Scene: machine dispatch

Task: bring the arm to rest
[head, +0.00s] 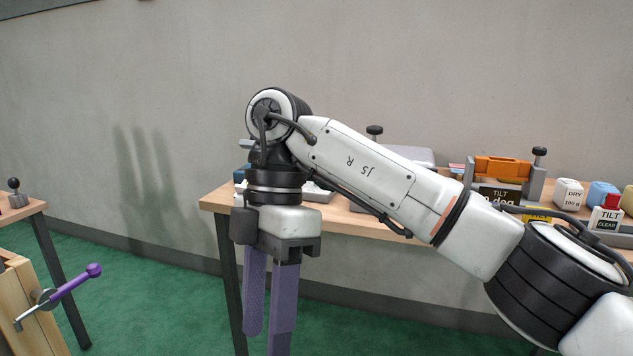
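My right arm (365,175) comes in from the right and reaches across the front of the workbench (222,202). Its wrist bends down at the bench's left end. My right gripper (268,335) hangs there with its two purple fingers pointing down, in front of the bench's edge. The fingers look parted, with the textured face of the farther one showing and nothing seen between them. The tip of the nearer finger runs to the bottom of the picture. My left gripper is not in view.
An orange-topped clamp fixture (502,168) and a DRY container (568,193) stand on the bench, partly behind my arm. At left are a wooden stand with a purple-handled crank (75,284) and a small table (22,215). Green floor (150,275) lies clear between.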

